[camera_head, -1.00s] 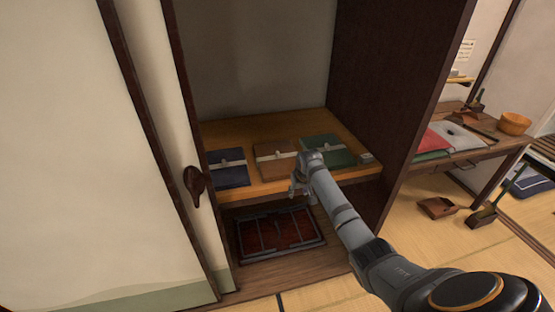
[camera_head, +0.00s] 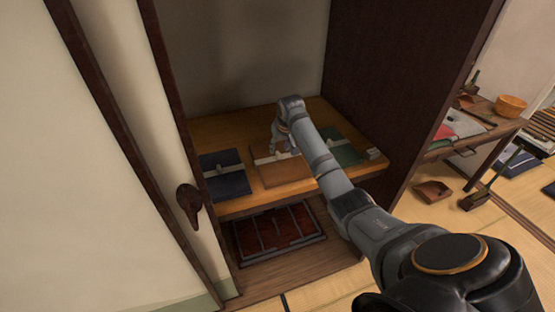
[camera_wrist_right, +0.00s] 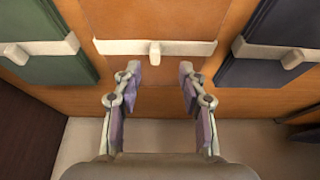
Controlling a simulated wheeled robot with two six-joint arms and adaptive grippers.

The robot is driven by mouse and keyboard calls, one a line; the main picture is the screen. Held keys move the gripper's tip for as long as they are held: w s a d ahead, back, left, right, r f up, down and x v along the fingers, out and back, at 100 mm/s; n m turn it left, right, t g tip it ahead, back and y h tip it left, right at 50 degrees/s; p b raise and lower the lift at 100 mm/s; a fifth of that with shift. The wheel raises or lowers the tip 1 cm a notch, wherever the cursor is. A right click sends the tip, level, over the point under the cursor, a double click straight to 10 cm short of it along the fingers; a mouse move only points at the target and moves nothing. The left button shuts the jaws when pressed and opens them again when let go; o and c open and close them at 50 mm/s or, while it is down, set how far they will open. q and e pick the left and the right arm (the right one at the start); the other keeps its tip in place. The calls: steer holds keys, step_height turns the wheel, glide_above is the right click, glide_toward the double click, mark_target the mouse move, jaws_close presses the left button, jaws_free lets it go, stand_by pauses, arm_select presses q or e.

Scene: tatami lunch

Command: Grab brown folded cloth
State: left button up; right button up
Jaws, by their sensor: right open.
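The brown folded cloth (camera_head: 281,174) lies flat on the wooden shelf, between a navy folded cloth (camera_head: 224,180) and a green folded cloth (camera_head: 338,147). A pale band with a small tab crosses it. In the right wrist view the brown cloth (camera_wrist_right: 155,20) is at the top middle. My right gripper (camera_head: 283,146) reaches over the brown cloth near its band. In the right wrist view its two fingers (camera_wrist_right: 157,78) are spread and empty, with the tips at the cloth's edge below the band. The gap above the cloth is hard to judge. My left gripper is out of view.
The shelf (camera_head: 240,207) sits in an alcove with a dark wall at right and a sliding door with a dark handle (camera_head: 188,204) at left. A dark red framed panel (camera_head: 280,232) lies below. A side table with a wooden bucket (camera_head: 510,106) stands at right.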

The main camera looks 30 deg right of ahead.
mark_target(278, 153)
steer(key=shift+x, duration=1.2)
steer(key=w+f, duration=0.1)
steer(key=w+d+f, duration=0.1)
steer(key=f, duration=0.1)
steer(key=shift+d+f, duration=0.1)
steer(key=shift+f, duration=0.05)
steer(key=shift+w+f, duration=0.1)
steer(key=shift+f, duration=0.15)
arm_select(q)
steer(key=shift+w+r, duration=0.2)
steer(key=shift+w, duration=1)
arm_select(e)
steer(key=shift+r, duration=0.1)
steer(key=shift+c, duration=0.6)
jaws_close()
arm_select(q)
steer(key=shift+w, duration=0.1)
